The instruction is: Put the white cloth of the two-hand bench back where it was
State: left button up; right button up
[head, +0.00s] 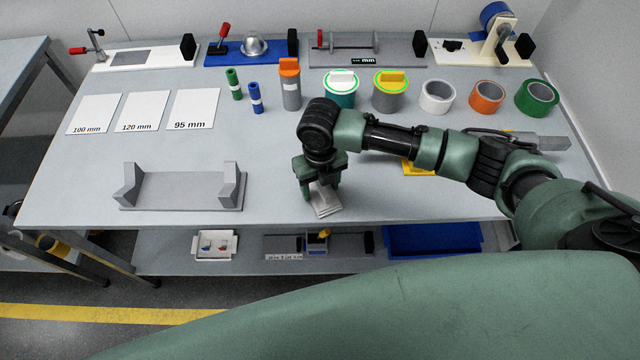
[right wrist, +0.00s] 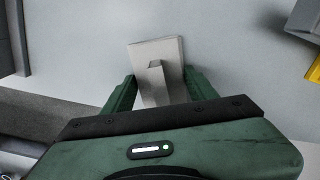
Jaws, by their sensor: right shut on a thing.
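My right gripper (head: 320,187) points down over the front part of the bench top (head: 275,195). It is shut on the folded white cloth (head: 325,205), which looks pale grey here. In the right wrist view the cloth (right wrist: 157,52) shows as a flat square with a raised ridge, and the ridge lies between the green fingers (right wrist: 160,90). Whether the cloth touches the bench top or hangs just above it, I cannot tell. My left gripper is not in view.
A grey cradle (head: 180,190) stands left of the gripper. White cards (head: 193,108), lidded canisters (head: 341,92) and tape rolls (head: 437,97) stand farther back. A yellow item (head: 418,168) lies partly hidden behind my right arm. The top between cradle and gripper is clear.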

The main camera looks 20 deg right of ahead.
jog(key=shift+f, duration=0.2)
jog(key=o, duration=1.2)
notch_tip(320, 180, up, 12)
jog(key=shift+r+b, duration=0.2)
jog(key=shift+b, duration=0.4)
